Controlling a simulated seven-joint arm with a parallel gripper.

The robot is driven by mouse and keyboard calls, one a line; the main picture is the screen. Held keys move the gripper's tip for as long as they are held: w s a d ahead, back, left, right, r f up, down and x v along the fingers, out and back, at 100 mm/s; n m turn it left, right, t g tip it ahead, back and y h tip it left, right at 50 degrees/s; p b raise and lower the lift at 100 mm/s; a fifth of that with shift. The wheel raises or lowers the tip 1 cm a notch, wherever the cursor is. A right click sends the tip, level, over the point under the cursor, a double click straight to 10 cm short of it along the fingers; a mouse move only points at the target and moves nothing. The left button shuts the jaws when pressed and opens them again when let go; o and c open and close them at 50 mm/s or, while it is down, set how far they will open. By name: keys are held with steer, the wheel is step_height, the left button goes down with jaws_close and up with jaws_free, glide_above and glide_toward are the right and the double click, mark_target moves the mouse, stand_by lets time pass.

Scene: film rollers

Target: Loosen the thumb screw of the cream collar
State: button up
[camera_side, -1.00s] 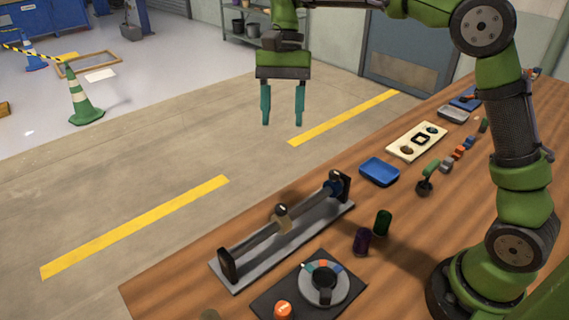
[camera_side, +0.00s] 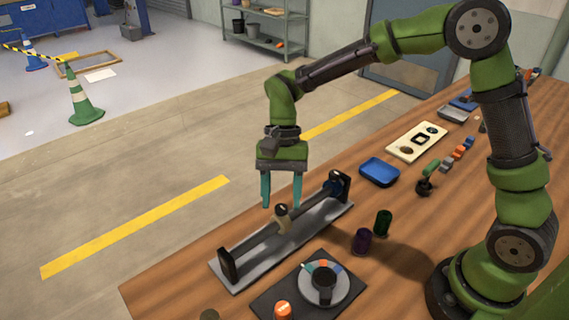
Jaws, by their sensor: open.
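The cream collar (camera_side: 282,222) sits around the dark rod (camera_side: 258,243), near the middle of the grey stand. A dark knob with a pale top (camera_side: 281,209) stands on the collar and looks like its thumb screw. My gripper (camera_side: 281,206) points straight down with its two teal fingers apart. In this view the fingertips flank the knob, one to its left and one to its right. I cannot tell from this one view whether they are level with it or touch it.
The grey stand (camera_side: 232,275) lies along the table's left edge, with dark end blocks. A dark mat with a round grey dial (camera_side: 338,293) and an orange knob (camera_side: 283,309) is in front. Purple (camera_side: 361,239) and green (camera_side: 383,222) rollers stand to the right, a blue tray (camera_side: 380,171) behind.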

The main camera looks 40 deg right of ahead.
steer(key=shift+s+a+f, duration=0.1)
steer(key=shift+f, duration=0.15)
jaws_close()
